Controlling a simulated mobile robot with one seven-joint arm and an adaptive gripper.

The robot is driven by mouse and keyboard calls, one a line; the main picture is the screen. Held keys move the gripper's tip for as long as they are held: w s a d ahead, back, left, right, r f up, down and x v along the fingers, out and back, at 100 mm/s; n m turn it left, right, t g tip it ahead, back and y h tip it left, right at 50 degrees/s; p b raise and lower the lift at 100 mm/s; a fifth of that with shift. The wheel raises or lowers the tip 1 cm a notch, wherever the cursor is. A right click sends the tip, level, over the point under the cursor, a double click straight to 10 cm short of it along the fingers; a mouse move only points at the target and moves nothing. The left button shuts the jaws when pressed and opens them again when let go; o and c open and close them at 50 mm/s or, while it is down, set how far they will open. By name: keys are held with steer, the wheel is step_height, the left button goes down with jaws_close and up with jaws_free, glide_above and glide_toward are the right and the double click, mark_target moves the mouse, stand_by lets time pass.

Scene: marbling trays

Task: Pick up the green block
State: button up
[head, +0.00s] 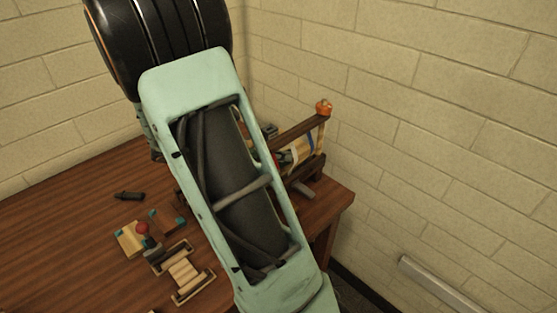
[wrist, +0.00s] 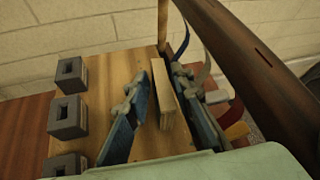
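I cannot make out a green block in either view. My gripper (wrist: 158,80) shows in the wrist view as two blue-grey fingers, spread apart. A thin pale wooden piece (wrist: 163,95) stands between the fingers, with a gap visible to the left finger; whether the right finger touches it I cannot tell. In the head view my pale green arm crosses the middle and hides part of the table, and my gripper does not show clearly there.
The wooden table (head: 60,230) carries a wooden roller frame (head: 184,272), a red knob (head: 142,228) among small blocks, and a dark small object (head: 129,196). A wooden rack with an orange knob (head: 323,107) stands by the wall. Grey square blocks (wrist: 68,117) line the board's left edge.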

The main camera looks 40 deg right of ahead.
jaws_close()
steer(key=shift+r, duration=0.2)
